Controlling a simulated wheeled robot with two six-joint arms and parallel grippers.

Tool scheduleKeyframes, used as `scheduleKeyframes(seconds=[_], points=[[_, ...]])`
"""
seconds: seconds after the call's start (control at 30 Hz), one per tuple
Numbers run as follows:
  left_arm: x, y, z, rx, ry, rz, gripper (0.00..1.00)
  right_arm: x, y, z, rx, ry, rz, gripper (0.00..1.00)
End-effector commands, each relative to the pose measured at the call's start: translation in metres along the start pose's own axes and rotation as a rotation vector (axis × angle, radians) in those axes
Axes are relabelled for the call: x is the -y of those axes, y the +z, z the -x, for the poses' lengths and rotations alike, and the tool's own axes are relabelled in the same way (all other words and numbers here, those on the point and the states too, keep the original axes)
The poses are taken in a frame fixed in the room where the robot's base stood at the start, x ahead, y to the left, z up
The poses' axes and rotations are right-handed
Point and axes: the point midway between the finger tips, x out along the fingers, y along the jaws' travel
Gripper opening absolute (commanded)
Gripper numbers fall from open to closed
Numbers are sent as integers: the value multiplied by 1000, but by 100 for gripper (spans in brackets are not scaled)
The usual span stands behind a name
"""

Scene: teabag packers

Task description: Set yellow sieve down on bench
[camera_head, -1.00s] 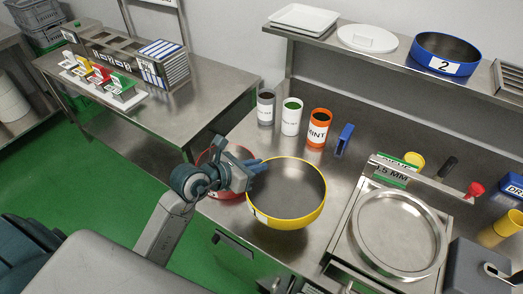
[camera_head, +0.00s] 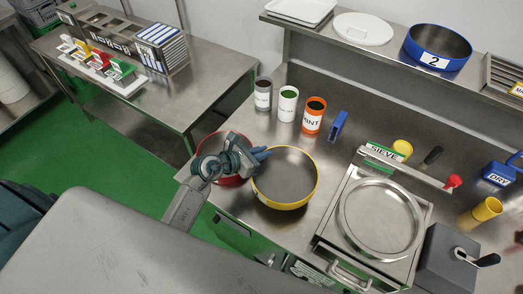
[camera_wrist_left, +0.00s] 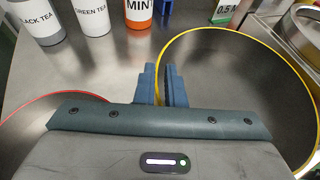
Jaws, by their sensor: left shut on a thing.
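The yellow sieve (camera_head: 287,181) is a round pan with a yellow rim and a dark grey inside. It stands level at the bench's (camera_head: 240,208) front left part, and I cannot tell for sure whether its underside touches the metal. My left gripper (camera_head: 262,154) is shut on its rim at the upper left side. In the left wrist view the blue fingers (camera_wrist_left: 163,85) pinch the yellow rim, and the sieve (camera_wrist_left: 235,75) extends to the right. My right gripper is not in view.
A red-rimmed sieve (camera_head: 232,180) sits just left, partly hidden by my left gripper. Black tea (camera_head: 263,95), green tea (camera_head: 288,105) and mint (camera_head: 313,116) cans stand behind, with a blue scoop (camera_head: 338,127). A sieve station with a round metal pan (camera_head: 380,218) is on the right.

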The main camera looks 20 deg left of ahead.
Motion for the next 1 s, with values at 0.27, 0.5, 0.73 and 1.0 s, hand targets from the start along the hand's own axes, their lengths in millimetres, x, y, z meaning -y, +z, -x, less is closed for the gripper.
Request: scheduleKeyframes(seconds=[0.27, 0.5, 0.73, 1.0], points=[[-1, -35, -15, 1, 0, 1, 0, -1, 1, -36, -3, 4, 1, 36], [-1, -54, -23, 1, 0, 1, 0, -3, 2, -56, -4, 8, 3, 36], [-1, -56, -24, 1, 0, 1, 0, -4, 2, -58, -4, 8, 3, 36], [-1, -56, -24, 1, 0, 1, 0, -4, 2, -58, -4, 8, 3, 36]])
